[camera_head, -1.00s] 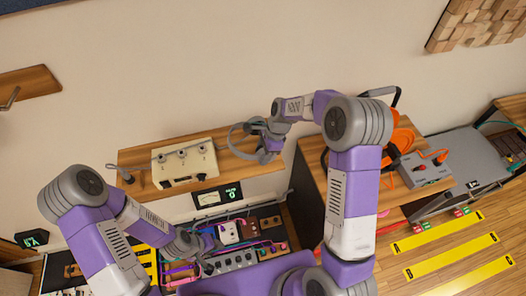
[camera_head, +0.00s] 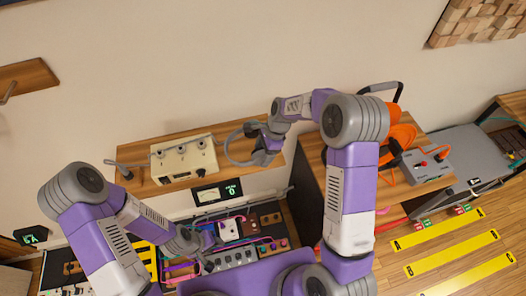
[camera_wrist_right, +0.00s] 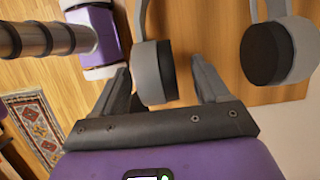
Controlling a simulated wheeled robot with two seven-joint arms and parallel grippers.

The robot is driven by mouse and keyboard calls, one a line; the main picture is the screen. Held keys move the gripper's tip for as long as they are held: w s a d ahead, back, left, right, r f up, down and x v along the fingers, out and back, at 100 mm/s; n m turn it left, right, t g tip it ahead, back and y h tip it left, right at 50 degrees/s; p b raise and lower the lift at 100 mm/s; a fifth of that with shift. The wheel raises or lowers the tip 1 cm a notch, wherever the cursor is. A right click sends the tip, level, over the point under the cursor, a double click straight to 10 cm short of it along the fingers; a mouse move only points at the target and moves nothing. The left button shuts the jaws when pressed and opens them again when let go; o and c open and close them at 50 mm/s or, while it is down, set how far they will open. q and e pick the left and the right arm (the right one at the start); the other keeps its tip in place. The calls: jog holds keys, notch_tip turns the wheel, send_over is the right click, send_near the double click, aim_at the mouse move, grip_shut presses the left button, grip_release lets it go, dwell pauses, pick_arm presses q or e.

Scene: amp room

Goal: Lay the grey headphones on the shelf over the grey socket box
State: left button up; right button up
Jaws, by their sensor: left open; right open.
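The grey headphones (camera_head: 232,148) are at the right end of the wooden shelf (camera_head: 216,178) on the wall, and seem to rest on it. My right gripper (camera_head: 266,146) is over them, open. In the right wrist view, one ear cup (camera_wrist_right: 153,72) sits between its spread fingers (camera_wrist_right: 160,88), and the other ear cup (camera_wrist_right: 272,52) is to the right. A grey box with a row of knobs or sockets (camera_head: 232,259) is below the shelf, perhaps the socket box. My left gripper (camera_head: 208,243) is open and low, beside that box.
A cream box with knobs (camera_head: 184,160) and a small grey stand (camera_head: 124,171) occupy the shelf's left and middle. Cables and small devices crowd the area below.

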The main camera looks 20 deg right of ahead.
jog(key=shift+r, duration=0.1)
jog(key=v, duration=0.7)
jog(key=shift+r, duration=0.2)
dwell(0.7)
